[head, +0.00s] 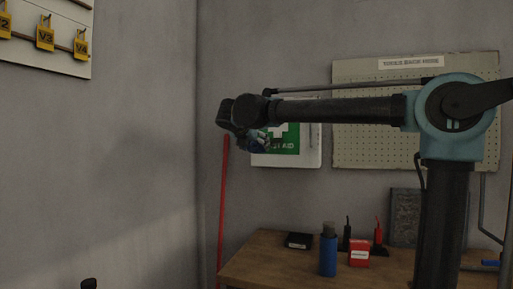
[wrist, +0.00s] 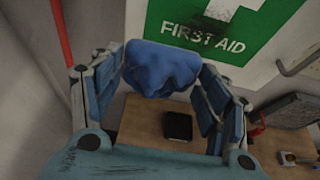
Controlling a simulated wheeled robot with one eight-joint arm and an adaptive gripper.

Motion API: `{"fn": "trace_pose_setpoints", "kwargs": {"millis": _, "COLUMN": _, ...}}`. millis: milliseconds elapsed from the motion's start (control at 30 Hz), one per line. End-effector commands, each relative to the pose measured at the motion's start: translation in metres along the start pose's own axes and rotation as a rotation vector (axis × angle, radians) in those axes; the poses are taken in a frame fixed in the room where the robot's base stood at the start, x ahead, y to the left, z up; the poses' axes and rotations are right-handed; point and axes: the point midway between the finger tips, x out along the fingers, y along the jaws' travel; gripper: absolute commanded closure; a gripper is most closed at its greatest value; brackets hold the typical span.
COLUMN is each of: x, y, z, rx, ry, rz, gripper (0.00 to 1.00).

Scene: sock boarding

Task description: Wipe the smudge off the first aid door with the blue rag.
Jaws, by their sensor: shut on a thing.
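My gripper (wrist: 160,88) is shut on the blue rag (wrist: 160,66), which is bunched between its two fingers. The first aid door (wrist: 292,40) is white with a green panel and a white cross, and it hangs on the wall ahead. A dark smudge (wrist: 207,27) lies on the green panel over the lettering in the wrist view. The rag is just below and left of the smudge in that view; I cannot tell whether it touches the door. In the head view, my gripper (head: 254,138) and the rag (head: 258,139) overlap the left part of the first aid door (head: 314,146).
A wooden bench (head: 262,263) stands below, holding a blue bottle (head: 328,255), a red box (head: 358,254) and a black case (head: 299,240). A red pole (head: 223,205) leans by the corner. A pegboard (head: 400,140) hangs right of the cabinet.

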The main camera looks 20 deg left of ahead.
Motion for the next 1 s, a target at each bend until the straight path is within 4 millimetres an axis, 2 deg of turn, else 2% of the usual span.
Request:
{"fn": "trace_pose_setpoints", "kwargs": {"millis": 200, "x": 0.022, "y": -0.003, "z": 0.009, "rx": 0.003, "ry": 0.0, "rz": -0.007, "gripper": 0.5}}
{"fn": "trace_pose_setpoints", "kwargs": {"millis": 500, "x": 0.044, "y": -0.004, "z": 0.018, "rx": 0.003, "ry": 0.0, "rz": -0.006, "gripper": 0.5}}
{"fn": "trace_pose_setpoints", "kwargs": {"millis": 1000, "x": 0.051, "y": -0.004, "z": 0.021, "rx": 0.002, "ry": 0.0, "rz": -0.006, "gripper": 0.5}}
